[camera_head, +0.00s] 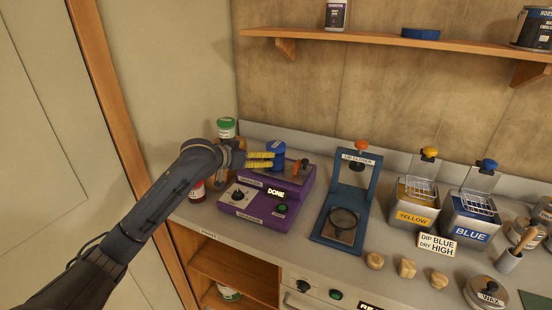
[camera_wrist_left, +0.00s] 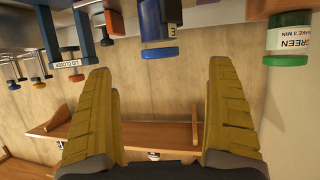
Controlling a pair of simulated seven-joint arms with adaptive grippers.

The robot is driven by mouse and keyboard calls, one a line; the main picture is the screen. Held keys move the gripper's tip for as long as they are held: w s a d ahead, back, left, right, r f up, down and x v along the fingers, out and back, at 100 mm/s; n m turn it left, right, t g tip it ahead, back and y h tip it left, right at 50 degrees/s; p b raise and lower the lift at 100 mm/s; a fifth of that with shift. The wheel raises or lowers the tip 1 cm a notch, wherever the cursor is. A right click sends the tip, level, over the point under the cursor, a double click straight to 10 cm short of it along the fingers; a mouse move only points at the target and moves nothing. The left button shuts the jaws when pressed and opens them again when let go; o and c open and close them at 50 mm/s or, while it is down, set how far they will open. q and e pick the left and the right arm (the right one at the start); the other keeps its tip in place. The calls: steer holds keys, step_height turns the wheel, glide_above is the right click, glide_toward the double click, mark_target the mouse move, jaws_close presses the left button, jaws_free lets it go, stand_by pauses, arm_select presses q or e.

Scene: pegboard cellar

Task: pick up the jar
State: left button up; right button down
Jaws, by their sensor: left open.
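A blue jar (camera_head: 276,154) stands upright on the purple machine (camera_head: 262,198) in the head view. In the wrist view, which is upside down, a dark blue jar with a bright blue lid (camera_wrist_left: 158,54) shows at the top, ahead of the gap between my fingers. My left gripper (camera_head: 260,160) is open, with yellow fingers just left of the blue jar and nothing between them. A green-lidded jar (camera_head: 226,130) stands behind my wrist; its GREEN label (camera_wrist_left: 290,40) reads in the wrist view. A red-labelled jar (camera_head: 197,190) is partly hidden by my arm. My right gripper is not in view.
The purple machine displays DONE. Right of it stand a blue lid-closer press (camera_head: 344,195), yellow (camera_head: 415,205) and blue (camera_head: 472,220) dipping tins, wooden knobs and a DIP BLUE DRY HIGH sign (camera_head: 437,242). A wooden shelf (camera_head: 390,42) runs along the wall above.

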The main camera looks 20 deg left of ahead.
mark_target(276, 151)
arm_select(q)
steer(key=x, duration=1.3)
steer(key=shift+s+d+f, duration=0.1)
steer(key=shift+f, duration=0.1)
steer(key=shift+r, duration=0.1)
steer(key=c, duration=1.6)
